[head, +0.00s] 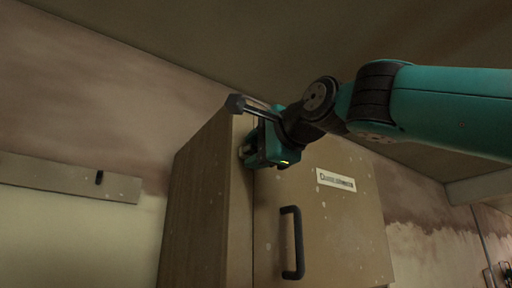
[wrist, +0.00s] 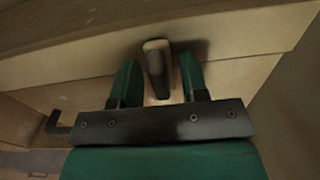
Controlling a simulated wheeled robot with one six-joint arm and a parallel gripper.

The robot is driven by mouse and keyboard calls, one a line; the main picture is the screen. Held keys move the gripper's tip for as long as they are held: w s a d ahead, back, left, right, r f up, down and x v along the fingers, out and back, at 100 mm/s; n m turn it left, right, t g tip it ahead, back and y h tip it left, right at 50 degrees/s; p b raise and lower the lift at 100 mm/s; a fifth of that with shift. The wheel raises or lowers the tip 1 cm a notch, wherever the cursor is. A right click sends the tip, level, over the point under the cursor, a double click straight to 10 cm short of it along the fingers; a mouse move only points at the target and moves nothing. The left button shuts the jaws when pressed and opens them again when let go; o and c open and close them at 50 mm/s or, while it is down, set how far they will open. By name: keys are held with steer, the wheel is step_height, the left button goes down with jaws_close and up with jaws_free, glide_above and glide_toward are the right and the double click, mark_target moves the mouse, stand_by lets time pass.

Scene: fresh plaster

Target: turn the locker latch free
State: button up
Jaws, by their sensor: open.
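The wooden locker (head: 205,205) stands against the wall in the head view, its door (head: 340,225) closed. In the wrist view the latch (wrist: 157,68), a short grey lever with a pale end, sits between the two green fingers of my gripper (wrist: 160,82). The fingers are open, one on each side of it, and gaps show on both sides. In the head view my gripper (head: 264,150) is at the upper left of the locker front and hides most of the latch.
A black pull handle (head: 292,243) stands out from the door below my gripper; it also shows at the left of the wrist view (wrist: 55,125). A label (head: 336,180) is on the door. A rail with a dark hook (head: 99,177) is on the left wall.

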steer(key=c, duration=0.7)
steer(key=shift+n, duration=0.3)
steer(key=n, duration=0.4)
steer(key=shift+r, duration=0.2)
steer(key=n, duration=0.5)
steer(key=shift+s+a+r, duration=0.1)
steer(key=shift+a+r, duration=0.05)
steer(key=shift+r, duration=0.05)
steer(key=n, duration=0.4)
steer(key=shift+s+a+r, duration=0.1)
steer(key=shift+a, duration=0.1)
steer(key=shift+s+a+n, duration=0.15)
steer(key=shift+n, duration=1.95)
